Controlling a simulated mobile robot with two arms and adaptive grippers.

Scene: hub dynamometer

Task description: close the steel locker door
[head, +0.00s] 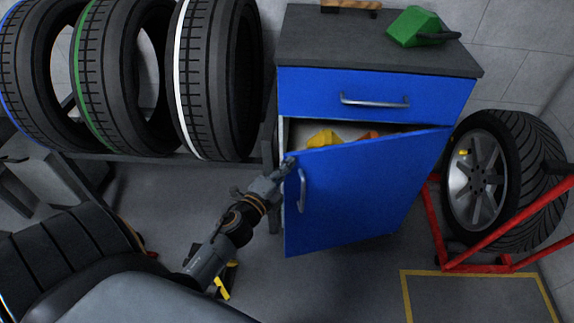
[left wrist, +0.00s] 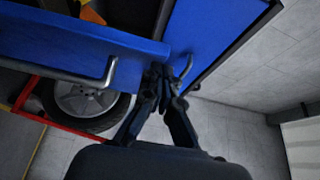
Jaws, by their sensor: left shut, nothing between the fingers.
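The blue locker door (head: 360,195) is hinged at its right side and stands partly open, with a gap along its top and left edge. Its silver handle (head: 301,191) is near the free left edge. My left gripper (head: 286,168) is shut and empty, with its fingertips at the upper free corner of the door; I cannot tell whether they touch it. In the left wrist view the shut fingers (left wrist: 162,82) are beside the end of the blue door panel (left wrist: 80,38). My right gripper is not in view.
Yellow and orange items (head: 322,139) show inside the locker. Above is a shut blue drawer (head: 370,112) under a dark top (head: 350,48) with a green object (head: 415,27). Tyres (head: 215,80) stand on a rack at left. A red frame (head: 480,250) with a wheel stands at right.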

